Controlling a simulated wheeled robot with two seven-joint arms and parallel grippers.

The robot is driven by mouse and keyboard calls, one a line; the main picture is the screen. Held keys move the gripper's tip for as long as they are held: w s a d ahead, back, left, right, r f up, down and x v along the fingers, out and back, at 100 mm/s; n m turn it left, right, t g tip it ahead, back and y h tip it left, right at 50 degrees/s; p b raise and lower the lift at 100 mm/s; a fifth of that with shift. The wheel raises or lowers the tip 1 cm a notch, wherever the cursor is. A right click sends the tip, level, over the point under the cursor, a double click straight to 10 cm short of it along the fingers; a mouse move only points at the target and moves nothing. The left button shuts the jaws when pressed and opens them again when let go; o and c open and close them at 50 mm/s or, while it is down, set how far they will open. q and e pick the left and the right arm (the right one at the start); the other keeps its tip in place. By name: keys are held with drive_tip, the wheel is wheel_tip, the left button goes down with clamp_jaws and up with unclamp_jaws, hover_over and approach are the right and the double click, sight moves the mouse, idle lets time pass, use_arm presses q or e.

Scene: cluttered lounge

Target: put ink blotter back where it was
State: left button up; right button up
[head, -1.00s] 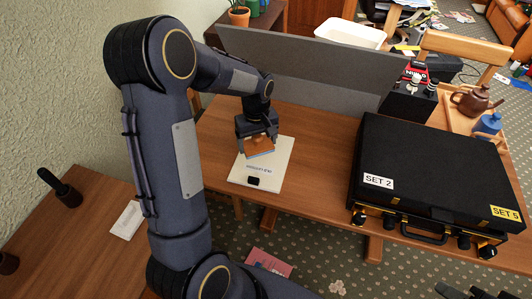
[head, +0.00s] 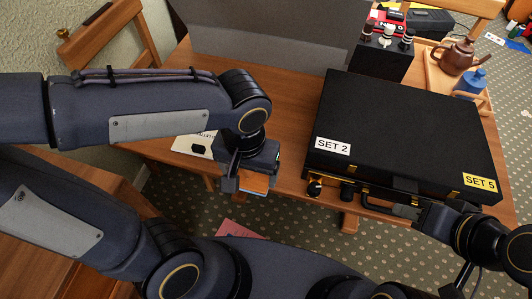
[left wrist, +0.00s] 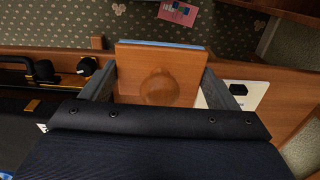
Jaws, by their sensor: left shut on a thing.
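The ink blotter (head: 254,184) is a small wooden block with a blue underside edge. My left gripper (head: 250,181) is shut on it and holds it near the table's front edge, just right of the white board (head: 186,145). In the left wrist view the blotter (left wrist: 160,65) sits between both fingers of the left gripper (left wrist: 158,82), with a round knob on its wooden face. The white board (left wrist: 253,97) also shows there, with a small black item on it. My right gripper (head: 412,214) is by the black case's front; its fingers are unclear.
A large black case (head: 400,135) labelled SET 2 and SET 5 fills the table's right part. A grey panel (head: 270,45) stands along the back. Bare wood (head: 285,110) lies between the board and case. A pink booklet (head: 238,229) lies on the carpet.

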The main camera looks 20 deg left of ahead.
use_arm(q)
drive_tip(key=w+f, duration=0.3)
drive_tip(key=w, duration=0.1)
drive_tip(key=w+f, duration=0.3)
drive_tip(key=w, duration=0.1)
drive_tip(key=w+f, duration=0.3)
drive_tip(key=w, duration=0.1)
drive_tip(key=shift+w+a, duration=0.15)
drive_tip(key=shift+w, duration=0.25)
drive_tip(key=shift+w+f+b, duration=0.15)
drive_tip(key=shift+f, duration=0.85)
drive_tip(key=shift+w+f+b, duration=0.15)
drive_tip(key=shift+f, duration=0.8)
